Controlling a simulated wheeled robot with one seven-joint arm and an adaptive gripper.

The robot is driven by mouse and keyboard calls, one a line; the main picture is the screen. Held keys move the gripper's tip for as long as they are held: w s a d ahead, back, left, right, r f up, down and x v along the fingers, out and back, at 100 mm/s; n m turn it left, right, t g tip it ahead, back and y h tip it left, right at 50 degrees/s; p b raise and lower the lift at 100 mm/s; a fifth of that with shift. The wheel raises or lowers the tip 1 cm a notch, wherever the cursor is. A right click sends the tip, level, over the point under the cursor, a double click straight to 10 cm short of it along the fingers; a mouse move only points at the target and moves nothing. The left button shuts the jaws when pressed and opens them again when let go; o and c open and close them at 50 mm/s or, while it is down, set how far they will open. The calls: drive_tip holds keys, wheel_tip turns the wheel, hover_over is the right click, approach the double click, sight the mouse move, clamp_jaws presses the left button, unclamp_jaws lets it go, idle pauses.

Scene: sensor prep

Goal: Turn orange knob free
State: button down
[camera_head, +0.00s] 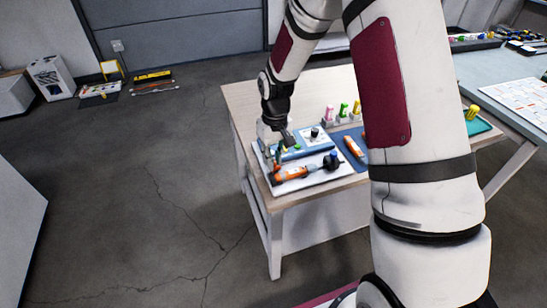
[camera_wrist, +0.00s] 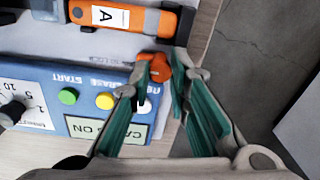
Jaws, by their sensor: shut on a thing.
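The orange knob (camera_wrist: 161,66) shows in the wrist view beside the right end of a blue control box, near printed lettering that seems to include "LOCK". My gripper (camera_wrist: 168,72) has its fingertips on either side of the knob and is shut on it. In the head view my gripper (camera_head: 274,158) is low over the left part of the white tray (camera_head: 322,179) on the table; I cannot make out the knob there. An orange device (camera_wrist: 145,17) marked "A" lies just beyond the knob; it also shows in the head view (camera_head: 292,173).
Small coloured items (camera_head: 343,109) stand at the table's back. Open floor (camera_head: 150,190) lies left of the table.

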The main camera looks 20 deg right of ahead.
drive_tip(key=shift+a, duration=0.1)
drive_tip(key=c, duration=1.5)
unclamp_jaws()
drive_tip(key=shift+r, duration=0.1)
drive_tip(key=r, duration=1.2)
drive_tip(key=shift+d, duration=0.2)
drive_tip(key=s+r+m+t+p, duration=0.1)
drive_tip(key=s+r+t+p, duration=0.3)
drive_tip(key=s+r, duration=1.7)
drive_tip(key=shift+m, duration=0.5)
drive_tip(key=s, duration=0.3)
drive_tip(key=s+p, duration=0.1)
drive_tip(key=s, duration=0.3)
drive_tip(key=s+r+p, duration=0.1)
drive_tip(key=s, duration=0.3)
drive_tip(key=shift+s+a, duration=0.15)
drive_tip(key=shift+s, duration=0.1)
